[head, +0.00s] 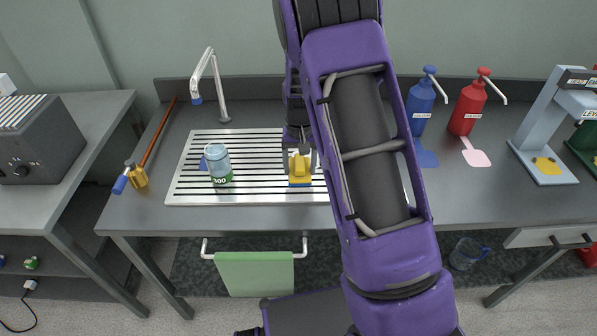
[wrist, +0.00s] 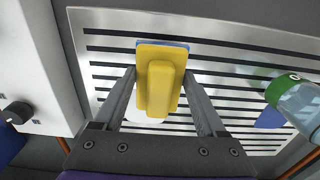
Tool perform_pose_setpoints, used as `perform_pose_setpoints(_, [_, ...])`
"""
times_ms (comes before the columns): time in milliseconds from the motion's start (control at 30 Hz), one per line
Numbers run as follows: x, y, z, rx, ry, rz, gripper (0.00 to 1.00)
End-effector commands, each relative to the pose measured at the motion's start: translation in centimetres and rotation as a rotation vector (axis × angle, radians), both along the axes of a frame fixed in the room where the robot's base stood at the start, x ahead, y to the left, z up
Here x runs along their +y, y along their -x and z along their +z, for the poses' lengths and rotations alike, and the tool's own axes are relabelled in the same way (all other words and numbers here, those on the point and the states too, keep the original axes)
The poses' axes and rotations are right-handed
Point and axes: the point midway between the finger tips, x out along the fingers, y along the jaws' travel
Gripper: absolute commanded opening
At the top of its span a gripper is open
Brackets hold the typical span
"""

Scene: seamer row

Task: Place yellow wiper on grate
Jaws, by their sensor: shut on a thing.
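The yellow wiper (head: 300,167) has a yellow body and a blue lower edge. It also shows in the wrist view (wrist: 158,85), between the two fingers. My gripper (head: 299,155) is shut on the wiper over the grate (head: 240,197), a silver slotted plate set on the grey counter. In the wrist view my gripper (wrist: 158,95) has a finger on each side of the yellow body, and the grate (wrist: 225,48) spreads below and around it. I cannot tell whether the wiper touches the grate. My arm hides the grate's right part in the head view.
A clear jar (head: 217,165) with a green label stands on the grate's left part, beside a blue patch. A faucet (head: 207,80) rises behind. A brass-and-blue tool (head: 138,176) lies left. Blue (head: 421,105) and red (head: 467,107) pump bottles stand right.

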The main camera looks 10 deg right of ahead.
Motion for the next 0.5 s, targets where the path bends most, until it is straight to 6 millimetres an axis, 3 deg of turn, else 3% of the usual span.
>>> perform_pose_setpoints(133, [0.0,0.1,-2.1,0.002,0.001,0.001,0.12])
perform_pose_setpoints(500, [0.0,0.0,-2.7,0.001,0.0,0.001,0.12])
